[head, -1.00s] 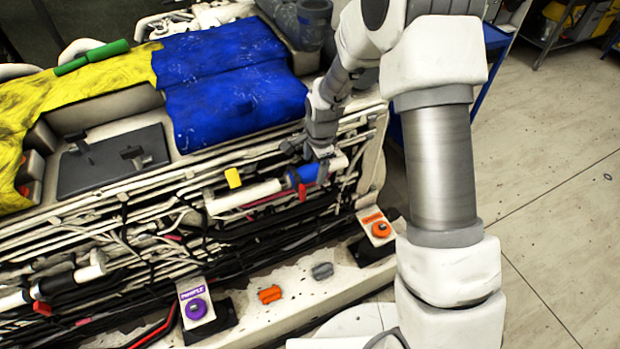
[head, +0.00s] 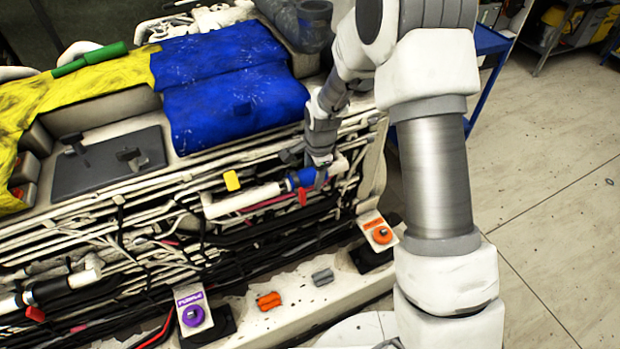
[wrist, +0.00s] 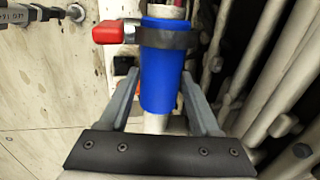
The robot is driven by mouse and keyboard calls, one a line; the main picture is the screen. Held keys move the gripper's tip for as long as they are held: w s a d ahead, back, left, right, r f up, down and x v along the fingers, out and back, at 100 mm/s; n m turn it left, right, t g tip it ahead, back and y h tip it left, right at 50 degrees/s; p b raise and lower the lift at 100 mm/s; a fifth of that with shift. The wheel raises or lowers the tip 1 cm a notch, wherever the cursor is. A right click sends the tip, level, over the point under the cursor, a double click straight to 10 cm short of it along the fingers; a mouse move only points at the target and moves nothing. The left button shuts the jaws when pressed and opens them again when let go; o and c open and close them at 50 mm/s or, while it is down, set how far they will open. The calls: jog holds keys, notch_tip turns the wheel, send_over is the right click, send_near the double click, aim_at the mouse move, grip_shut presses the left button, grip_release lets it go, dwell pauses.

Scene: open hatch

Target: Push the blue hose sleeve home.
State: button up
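The blue hose sleeve (head: 301,179) sits around a white pipe (head: 245,199) on the side of the hatch bay. In the wrist view the blue sleeve (wrist: 162,75) runs up the middle, with a dark clamp band (wrist: 165,38) and red lever (wrist: 108,32) at its upper part. White pipe shows beyond its lower end. My gripper (head: 320,178) is down at the sleeve's right part. In the wrist view my gripper's fingers (wrist: 160,82) straddle the sleeve, tips very close to both sides. I cannot tell whether they press on it.
Dense pipes and cables surround the sleeve, close on the right in the wrist view (wrist: 268,85). A yellow tag (head: 232,180) hangs nearby. Below are an orange knob (head: 382,235), a purple knob (head: 193,315) and loose orange (head: 269,301) and grey (head: 322,277) pieces on the ledge.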

aim_at(295, 177)
jog(key=c, duration=0.4)
jog(key=shift+s+a+b, duration=0.15)
jog(key=shift+s+a, duration=0.2)
jog(key=shift+a, duration=0.45)
jog(key=shift+s+a+b, duration=0.1)
jog(key=shift+s+a, duration=0.2)
jog(key=shift+a, duration=0.45)
jog(key=shift+s+a+b, duration=0.15)
jog(key=shift+s+a, duration=0.2)
jog(key=shift+a, duration=0.45)
jog(key=o, duration=0.9)
jog(key=shift+c, duration=0.2)
jog(key=shift+r, duration=0.1)
